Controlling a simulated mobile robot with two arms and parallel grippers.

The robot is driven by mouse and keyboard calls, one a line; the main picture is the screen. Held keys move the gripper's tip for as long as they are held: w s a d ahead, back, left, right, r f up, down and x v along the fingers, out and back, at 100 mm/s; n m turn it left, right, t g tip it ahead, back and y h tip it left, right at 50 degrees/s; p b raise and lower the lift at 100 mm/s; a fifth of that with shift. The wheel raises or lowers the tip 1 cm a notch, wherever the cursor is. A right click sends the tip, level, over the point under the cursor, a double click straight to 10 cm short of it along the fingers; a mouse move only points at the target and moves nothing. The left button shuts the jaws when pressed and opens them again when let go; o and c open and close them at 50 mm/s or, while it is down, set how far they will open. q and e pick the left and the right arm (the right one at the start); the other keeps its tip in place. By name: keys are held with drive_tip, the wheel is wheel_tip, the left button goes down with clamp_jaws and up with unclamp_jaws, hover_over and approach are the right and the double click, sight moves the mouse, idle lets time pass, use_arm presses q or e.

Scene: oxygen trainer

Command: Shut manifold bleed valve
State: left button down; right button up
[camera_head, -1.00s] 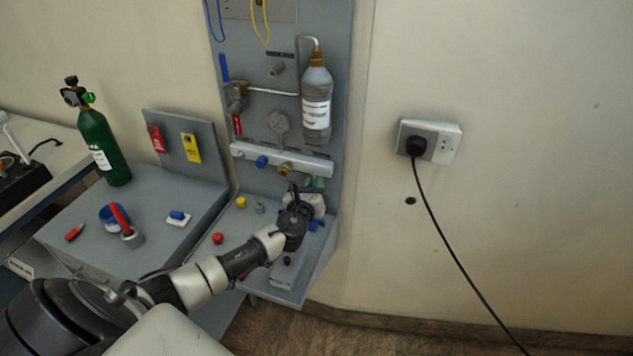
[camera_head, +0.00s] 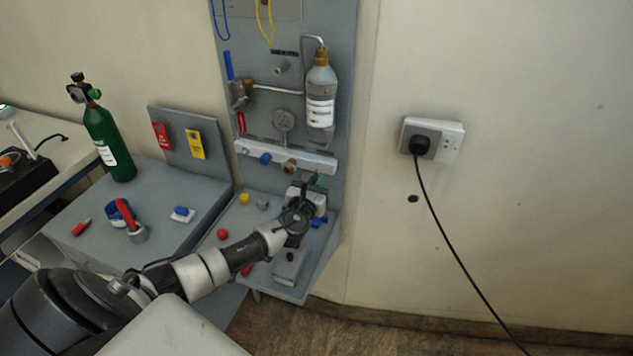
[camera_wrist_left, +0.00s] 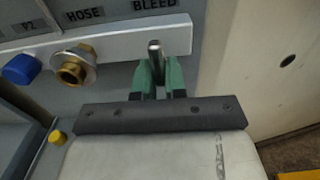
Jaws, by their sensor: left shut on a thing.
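The manifold (camera_head: 285,155) is a pale bar across the grey wall panel. In the left wrist view the manifold (camera_wrist_left: 115,42) carries a BLEED label above its right end. A metal bleed valve lever (camera_wrist_left: 154,58) stands there, between my left gripper's green fingers (camera_wrist_left: 159,76). My left gripper (camera_head: 317,179) is shut on this lever, at the manifold's right end. My gripper and wrist hide most of the valve in the head view. My right gripper is not in view.
A blue knob (camera_wrist_left: 21,69) and brass hose fitting (camera_wrist_left: 74,66) sit left of the lever. A labelled bottle (camera_head: 320,95) hangs above. The shelf below holds a red knob (camera_head: 222,233) and other small parts. A wall socket (camera_head: 432,138) is at right.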

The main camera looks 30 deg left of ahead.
use_arm(q)
drive_tip(key=c, duration=1.2)
unclamp_jaws()
drive_tip(key=shift+s, duration=0.15)
drive_tip(key=v, duration=1)
drive_tip(key=shift+s, duration=0.3)
drive_tip(key=shift+f, duration=0.1)
